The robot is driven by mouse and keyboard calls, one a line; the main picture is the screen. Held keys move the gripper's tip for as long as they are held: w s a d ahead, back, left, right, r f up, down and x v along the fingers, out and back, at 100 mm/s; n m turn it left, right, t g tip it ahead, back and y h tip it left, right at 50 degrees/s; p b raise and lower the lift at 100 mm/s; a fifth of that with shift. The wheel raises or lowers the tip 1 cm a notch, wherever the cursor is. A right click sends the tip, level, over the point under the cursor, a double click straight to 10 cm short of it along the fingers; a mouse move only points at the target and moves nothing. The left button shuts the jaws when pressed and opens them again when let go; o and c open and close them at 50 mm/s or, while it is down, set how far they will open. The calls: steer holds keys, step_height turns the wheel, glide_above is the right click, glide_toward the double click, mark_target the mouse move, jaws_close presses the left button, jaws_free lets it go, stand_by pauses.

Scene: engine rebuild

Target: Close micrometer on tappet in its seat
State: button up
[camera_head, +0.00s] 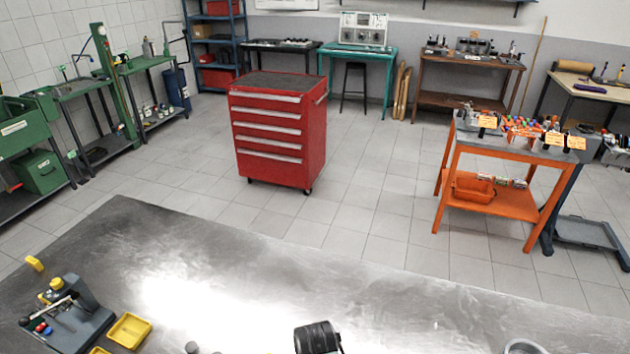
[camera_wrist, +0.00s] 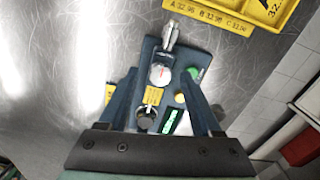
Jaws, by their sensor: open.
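In the wrist view, my gripper (camera_wrist: 160,76) is open, its two dark fingers spread on either side of a dark blue-grey fixture (camera_wrist: 150,50) on the metal table. Nothing shows held between the fingers. In the head view, a grey fixture (camera_head: 88,301) with small coloured parts is at the left; my gripper is not clear there.
A yellow tray labelled A, B and C (camera_wrist: 228,22) lies beyond the fixture in the wrist view. The head view shows a yellow tray (camera_head: 130,331) beside the grey fixture and a dark ribbed cylinder (camera_head: 317,338) at the front edge.

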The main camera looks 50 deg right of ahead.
step_height(320, 180, up, 13)
steer(key=shift+b, duration=0.3)
steer(key=shift+f, duration=0.15)
stand_by(0.4)
steer(key=w+a+r+m+t+h+b, duration=0.1)
steer(key=w+a+r+t+h+b, duration=0.15)
steer(key=w+r+t, duration=0.6)
steer(key=w+a+r+m+t+h+b, duration=0.1)
steer(key=w+a+r+t, duration=0.15)
steer(key=w+r, duration=0.45)
steer(key=w+a+r+m+t+b, duration=0.15)
steer(key=w+a+r, duration=0.3)
steer(key=r, duration=0.45)
steer(key=s+a+r+t+b, duration=0.15)
steer(key=a+r+t, duration=0.25)
steer(key=r, duration=0.4)
steer(key=s+a+r+t, duration=0.2)
steer(key=a+r+t, duration=0.25)
steer(key=r, duration=0.35)
steer(key=s+a+r+m+t+y+b, duration=0.1)
steer(key=s+a+r+m+t+y, duration=0.2)
steer(key=s+a+r+t, duration=0.3)
steer(key=s+r, duration=0.5)
steer(key=r, duration=0.1)
steer(key=shift+s+a+r+b, duration=0.15)
steer(key=shift+s+a+b, duration=0.1)
steer(key=shift+b, duration=0.05)
steer(key=shift+y, duration=0.25)
